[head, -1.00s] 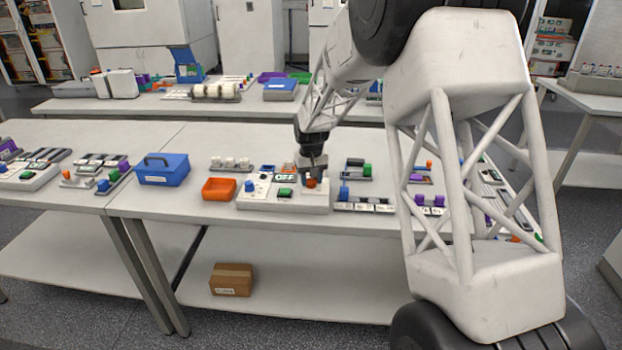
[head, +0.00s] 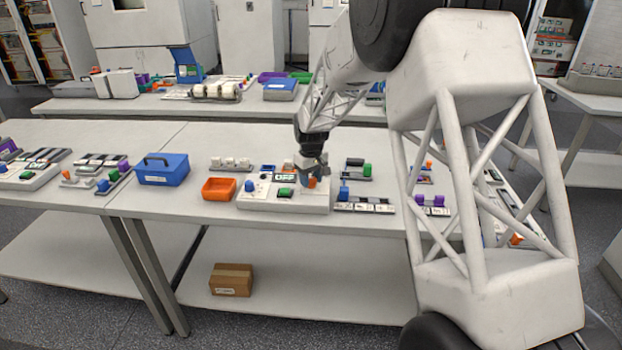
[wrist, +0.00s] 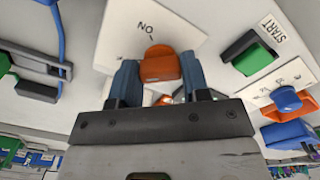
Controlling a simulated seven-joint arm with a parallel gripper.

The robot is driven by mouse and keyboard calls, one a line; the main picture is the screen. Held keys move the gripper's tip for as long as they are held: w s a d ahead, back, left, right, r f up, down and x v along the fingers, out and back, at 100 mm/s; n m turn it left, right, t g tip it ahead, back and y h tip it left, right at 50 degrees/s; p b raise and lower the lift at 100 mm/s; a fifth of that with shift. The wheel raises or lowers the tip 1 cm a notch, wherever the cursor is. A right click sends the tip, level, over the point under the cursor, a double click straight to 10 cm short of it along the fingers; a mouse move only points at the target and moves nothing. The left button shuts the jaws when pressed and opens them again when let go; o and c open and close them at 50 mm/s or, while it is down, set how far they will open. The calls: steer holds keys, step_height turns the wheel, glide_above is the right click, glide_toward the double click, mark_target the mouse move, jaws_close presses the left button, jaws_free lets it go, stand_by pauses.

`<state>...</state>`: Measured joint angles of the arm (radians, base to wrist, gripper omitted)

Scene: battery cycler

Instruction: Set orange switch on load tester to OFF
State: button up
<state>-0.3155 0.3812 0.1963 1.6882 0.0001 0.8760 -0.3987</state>
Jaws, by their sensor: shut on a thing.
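The load tester (head: 262,204) is a white box near the front edge of the middle table. Its orange switch (head: 311,183) is at the right end, and it shows large in the wrist view (wrist: 160,64). The OFF marking near the switch is not readable in the wrist view.
A green START button (wrist: 254,57) and a blue knob (wrist: 287,99) sit beside the switch on the same panel. An orange bin (head: 219,188) and a blue toolbox (head: 162,169) stand to the left. A grey tray with a blue part (head: 345,193) is close on the right.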

mark_target(311, 179)
steer(key=o, duration=0.9)
steer(key=shift+r, duration=0.15)
steer(key=shift+r, duration=3.75)
